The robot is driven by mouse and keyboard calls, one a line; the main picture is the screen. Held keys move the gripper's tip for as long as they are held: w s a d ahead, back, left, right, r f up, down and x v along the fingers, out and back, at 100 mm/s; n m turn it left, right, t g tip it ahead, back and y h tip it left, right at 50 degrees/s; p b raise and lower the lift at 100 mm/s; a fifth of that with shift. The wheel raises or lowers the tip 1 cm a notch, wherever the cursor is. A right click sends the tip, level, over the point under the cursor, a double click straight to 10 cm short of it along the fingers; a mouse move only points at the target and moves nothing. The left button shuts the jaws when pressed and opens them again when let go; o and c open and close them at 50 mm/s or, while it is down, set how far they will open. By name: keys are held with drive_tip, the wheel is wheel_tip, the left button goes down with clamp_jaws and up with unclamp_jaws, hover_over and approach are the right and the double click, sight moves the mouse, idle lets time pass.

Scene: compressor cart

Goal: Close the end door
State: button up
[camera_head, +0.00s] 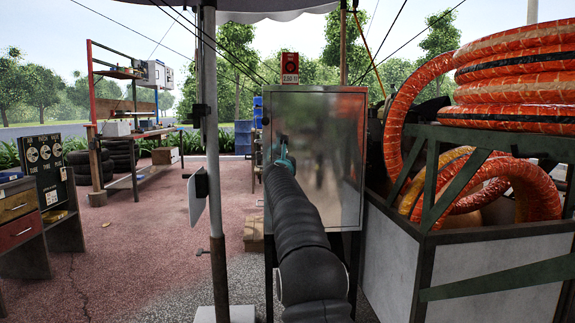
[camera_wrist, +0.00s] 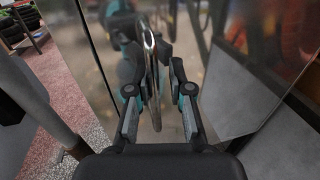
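The end door (camera_head: 325,135) is an upright, shiny metal panel ahead of my arm in the head view. In the wrist view its mirror-like face (camera_wrist: 215,85) fills the middle, with reflections on it. A chrome loop handle (camera_wrist: 153,70) stands out from the door. My gripper (camera_wrist: 157,62) is open, with one finger on each side of the handle. A gap shows between the handle and the right finger; contact on the left is unclear. In the head view my gripper (camera_head: 281,150) is at the door's left part, partly hidden by my arm. The door's latch is not visible.
A grey post (camera_head: 212,150) stands just left of my arm. A crate (camera_head: 470,260) with orange hoses (camera_head: 520,80) stands close on the right. A tool bench (camera_head: 30,220) is at far left. Open reddish ground (camera_head: 130,250) lies between the bench and post.

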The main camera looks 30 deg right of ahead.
drive_tip(key=v, duration=1.2)
drive_tip(key=shift+a, duration=0.2)
drive_tip(key=shift+n, duration=0.3)
idle(0.3)
